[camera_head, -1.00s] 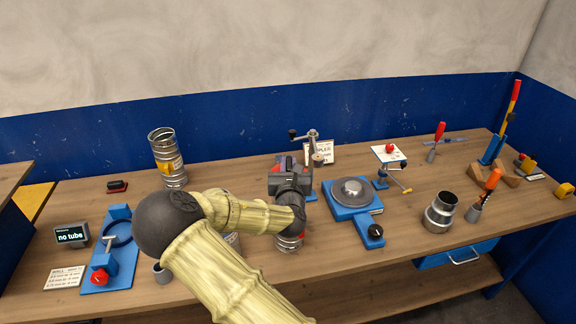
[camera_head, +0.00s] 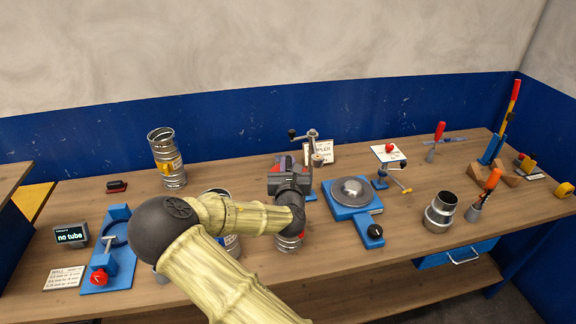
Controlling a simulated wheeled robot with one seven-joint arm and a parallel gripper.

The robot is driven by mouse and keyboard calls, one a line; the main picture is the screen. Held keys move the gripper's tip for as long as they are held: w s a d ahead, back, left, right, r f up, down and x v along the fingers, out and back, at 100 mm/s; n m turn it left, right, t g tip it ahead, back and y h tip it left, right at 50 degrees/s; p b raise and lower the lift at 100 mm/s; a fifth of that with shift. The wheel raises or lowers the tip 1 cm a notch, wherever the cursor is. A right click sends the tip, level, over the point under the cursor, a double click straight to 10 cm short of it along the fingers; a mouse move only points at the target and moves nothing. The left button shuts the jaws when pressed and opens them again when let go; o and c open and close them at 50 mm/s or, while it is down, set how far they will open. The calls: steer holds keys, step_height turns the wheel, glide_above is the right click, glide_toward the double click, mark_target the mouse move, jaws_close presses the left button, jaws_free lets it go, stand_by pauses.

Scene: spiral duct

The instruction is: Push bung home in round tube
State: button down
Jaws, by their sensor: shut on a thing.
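My gripper (camera_head: 288,183) is over the bench right of centre, with its dark wrist above a round ribbed metal tube (camera_head: 289,244) with a red band. My wrist covers the top of this tube. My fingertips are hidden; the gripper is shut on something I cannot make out. I cannot tell the bung apart in this view, nor whether it is in a tube. A second metal tube (camera_head: 233,246) shows partly behind my arm. A third ribbed round tube (camera_head: 167,160) with a yellow mark stands upright at the back left.
A blue fixture with a ring (camera_head: 119,250) and a display reading "no tube" (camera_head: 72,235) are at left. A blue turntable unit (camera_head: 352,196) is to the right of my gripper. A stepped metal reducer (camera_head: 440,212) stands further right. Bare bench lies between these two.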

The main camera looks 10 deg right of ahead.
steer(key=shift+f+b, duration=1.8)
steer(key=shift+f, duration=0.5)
steer(key=c, duration=1.3)
jaws_free()
